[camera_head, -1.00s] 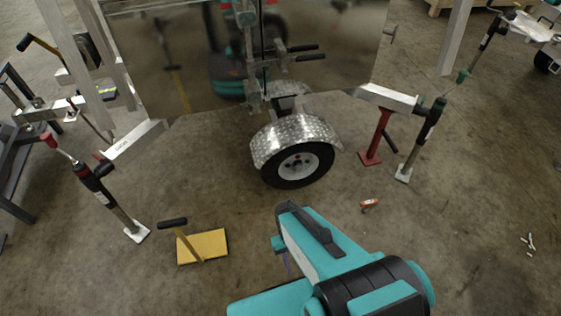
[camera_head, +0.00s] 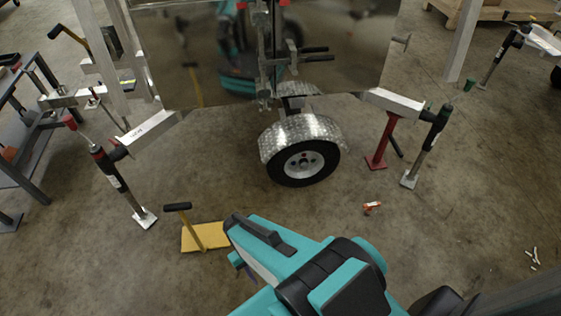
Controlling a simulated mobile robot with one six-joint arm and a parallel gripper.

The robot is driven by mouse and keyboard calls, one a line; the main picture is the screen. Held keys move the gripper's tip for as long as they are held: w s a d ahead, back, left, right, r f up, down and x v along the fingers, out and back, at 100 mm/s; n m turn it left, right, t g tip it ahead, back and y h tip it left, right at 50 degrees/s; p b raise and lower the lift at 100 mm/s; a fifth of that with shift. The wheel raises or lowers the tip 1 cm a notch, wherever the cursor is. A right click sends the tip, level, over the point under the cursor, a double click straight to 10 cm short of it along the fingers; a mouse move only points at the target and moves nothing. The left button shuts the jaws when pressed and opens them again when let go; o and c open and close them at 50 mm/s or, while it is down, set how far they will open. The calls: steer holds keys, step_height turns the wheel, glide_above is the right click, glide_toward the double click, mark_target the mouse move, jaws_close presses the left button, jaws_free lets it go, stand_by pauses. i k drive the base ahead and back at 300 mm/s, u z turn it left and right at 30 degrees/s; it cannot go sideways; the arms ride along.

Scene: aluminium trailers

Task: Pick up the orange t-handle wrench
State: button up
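A small orange object (camera_head: 372,208) lies on the concrete floor, right of and in front of the trailer wheel; it is too small to make out a T shape for certain. My teal arm reaches in from the bottom of the view, and its end is left of and nearer than the orange object, clearly apart from it. Only a small teal and purple part at the arm's end (camera_head: 243,267) shows below the link. My fingers are mostly hidden behind the arm, so their opening cannot be told.
A yellow plate (camera_head: 212,237) with a black-handled yellow T-shaped tool (camera_head: 185,225) is on the floor near my arm's end. The trailer wheel (camera_head: 304,162), a red stand (camera_head: 379,145) and jack legs (camera_head: 428,145) stand behind. Floor around the orange object is clear.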

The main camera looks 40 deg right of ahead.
mark_target(369, 206)
steer(key=u, duration=0.55)
steer(key=k, duration=0.1)
steer(key=z, duration=0.7)
steer(key=i, duration=0.4)
steer(key=z, duration=4)
steer(key=i, duration=0.1)
steer(key=u, duration=2.75)
